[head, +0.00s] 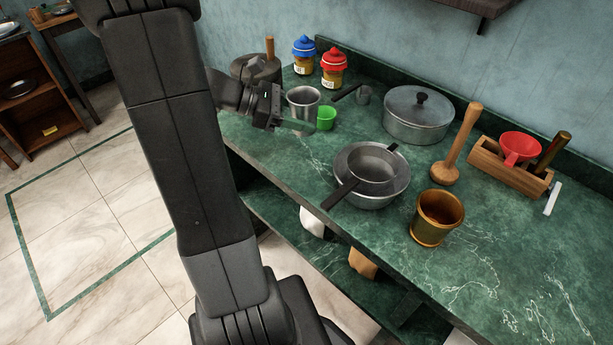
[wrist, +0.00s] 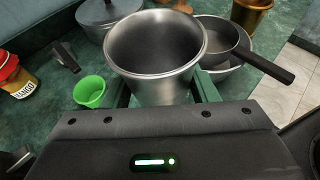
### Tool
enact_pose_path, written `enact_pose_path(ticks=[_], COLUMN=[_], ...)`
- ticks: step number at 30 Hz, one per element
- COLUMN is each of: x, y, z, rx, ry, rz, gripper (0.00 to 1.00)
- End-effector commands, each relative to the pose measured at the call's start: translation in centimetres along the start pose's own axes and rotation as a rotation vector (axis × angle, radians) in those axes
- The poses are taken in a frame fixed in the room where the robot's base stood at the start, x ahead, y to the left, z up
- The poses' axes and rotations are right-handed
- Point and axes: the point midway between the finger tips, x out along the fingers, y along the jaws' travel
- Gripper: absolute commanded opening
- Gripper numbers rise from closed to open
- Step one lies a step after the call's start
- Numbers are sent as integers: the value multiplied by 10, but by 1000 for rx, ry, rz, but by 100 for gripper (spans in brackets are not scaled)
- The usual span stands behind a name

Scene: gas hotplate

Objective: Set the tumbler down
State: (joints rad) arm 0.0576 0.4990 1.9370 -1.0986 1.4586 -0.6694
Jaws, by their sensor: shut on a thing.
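The tumbler (head: 303,103) is a plain steel cup, upright, near the left end of the green marble counter. It fills the middle of the wrist view (wrist: 157,60), with its open mouth showing and nothing visible inside. My gripper (head: 298,124) is shut on it, with one green finger on either side of the cup in the wrist view (wrist: 163,98). The tumbler's base is partly hidden by the gripper, and I cannot tell whether it touches the counter.
A small green cup (head: 326,118) stands just right of the tumbler. A steel pan (head: 372,168) rests in a bowl (head: 371,195). A lidded pot (head: 418,118), a brass pot (head: 436,219) and two jars (head: 333,70) stand around. The counter's right front is clear.

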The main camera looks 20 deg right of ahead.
Motion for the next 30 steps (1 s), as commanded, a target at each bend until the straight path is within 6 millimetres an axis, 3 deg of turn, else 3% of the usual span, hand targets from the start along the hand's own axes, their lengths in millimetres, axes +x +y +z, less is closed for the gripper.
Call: enact_pose_path(ticks=[4, 12, 17, 24, 30], x=[10, 28, 32, 44, 44], y=[-9, -9, -9, -9, -9], z=[-8, -50, -60, -90, -91], rx=[12, 11, 13, 11, 14], ry=[0, -2, -1, -2, -1], rz=[-32, -33, -32, -32, -31], gripper=[24, 24, 24, 24, 24])
